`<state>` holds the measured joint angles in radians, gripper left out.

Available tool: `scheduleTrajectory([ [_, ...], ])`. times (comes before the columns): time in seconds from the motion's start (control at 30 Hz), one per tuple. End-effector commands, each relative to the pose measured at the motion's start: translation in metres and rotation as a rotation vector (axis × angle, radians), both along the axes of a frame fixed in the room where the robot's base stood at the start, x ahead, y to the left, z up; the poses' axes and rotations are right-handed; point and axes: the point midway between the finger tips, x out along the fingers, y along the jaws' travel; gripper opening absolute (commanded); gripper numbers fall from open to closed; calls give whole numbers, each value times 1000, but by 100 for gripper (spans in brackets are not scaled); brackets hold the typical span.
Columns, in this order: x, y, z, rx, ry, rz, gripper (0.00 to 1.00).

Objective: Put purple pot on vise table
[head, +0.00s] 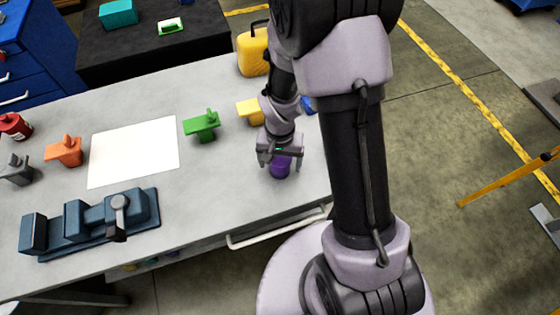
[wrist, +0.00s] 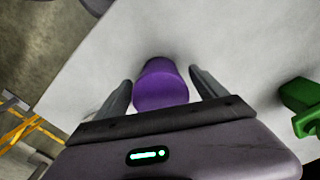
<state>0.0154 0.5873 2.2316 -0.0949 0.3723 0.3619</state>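The purple pot (head: 280,168) stands near the right end of the grey vise table (head: 215,205). In the wrist view the purple pot (wrist: 160,84) lies between the two fingers of my gripper (wrist: 160,92). A gap shows on each side of the pot, so the fingers look open around it. In the head view my gripper (head: 281,158) is directly over the pot and hides its top. A dark blue vise (head: 90,222) sits at the table's front left.
A white sheet (head: 134,150) lies mid-table. Green (head: 202,125), yellow (head: 249,111) and orange (head: 65,150) blocks, a grey one (head: 17,170) and a red can (head: 14,126) stand around it. A yellow canister (head: 252,52) is at the back edge.

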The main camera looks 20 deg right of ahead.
Motion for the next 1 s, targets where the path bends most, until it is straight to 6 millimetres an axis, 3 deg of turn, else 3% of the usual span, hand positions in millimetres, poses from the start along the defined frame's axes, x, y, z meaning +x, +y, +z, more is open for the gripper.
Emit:
scheduleTrajectory([
  [0.23,0,0,2,0,0,0,81],
  [0.33,1,0,18,0,-2,-1,81],
  [0.6,1,0,95,0,-4,-1,81],
  [0.87,0,1,135,3,-17,0,81],
  [0.97,-6,6,183,19,-97,2,81],
  [1.0,-14,9,210,30,-144,6,81],
])
